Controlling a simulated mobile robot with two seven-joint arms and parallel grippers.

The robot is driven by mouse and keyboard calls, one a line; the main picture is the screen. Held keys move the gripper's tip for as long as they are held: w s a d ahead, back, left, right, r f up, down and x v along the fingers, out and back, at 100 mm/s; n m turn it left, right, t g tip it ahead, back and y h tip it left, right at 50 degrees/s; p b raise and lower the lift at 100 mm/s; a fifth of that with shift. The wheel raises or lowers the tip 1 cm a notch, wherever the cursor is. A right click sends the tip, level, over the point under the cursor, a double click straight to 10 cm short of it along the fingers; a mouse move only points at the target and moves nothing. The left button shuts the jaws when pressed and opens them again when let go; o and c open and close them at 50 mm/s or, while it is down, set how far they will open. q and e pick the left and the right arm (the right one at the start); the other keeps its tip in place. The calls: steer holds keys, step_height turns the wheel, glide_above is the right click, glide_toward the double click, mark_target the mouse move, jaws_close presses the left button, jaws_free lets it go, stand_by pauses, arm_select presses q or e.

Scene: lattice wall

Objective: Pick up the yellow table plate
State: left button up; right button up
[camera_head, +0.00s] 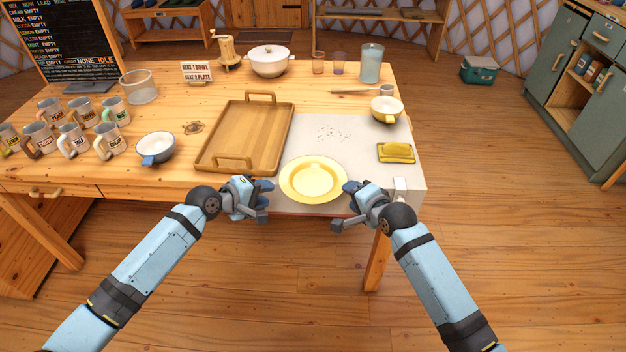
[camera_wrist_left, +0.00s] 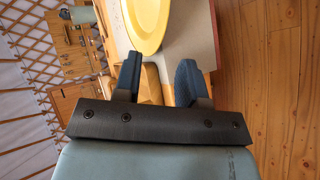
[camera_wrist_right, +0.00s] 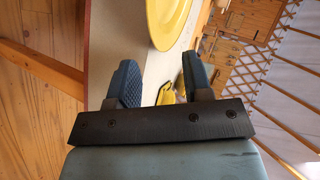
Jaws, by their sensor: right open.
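The yellow plate (camera_head: 314,180) lies flat on the pale mat at the table's front edge. It also shows at the top of the left wrist view (camera_wrist_left: 146,22) and of the right wrist view (camera_wrist_right: 168,20). My left gripper (camera_head: 257,199) is open and empty, to the left of the plate and apart from it. It also shows open in the left wrist view (camera_wrist_left: 159,80). My right gripper (camera_head: 345,206) is open and empty, to the lower right of the plate. It also shows open in the right wrist view (camera_wrist_right: 157,82).
A wooden tray (camera_head: 285,133) lies left of the plate. A white-blue bowl (camera_head: 156,148) and several mugs (camera_head: 115,109) stand at left.

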mark_target(286, 190)
arm_select(q)
steer(key=x, duration=0.6)
steer(key=shift+w+d, duration=0.1)
steer(key=shift+d, duration=0.05)
arm_select(e)
steer(key=x, duration=0.6)
steer(key=shift+w+f, duration=0.1)
arm_select(q)
jaws_close()
arm_select(e)
jaws_close()
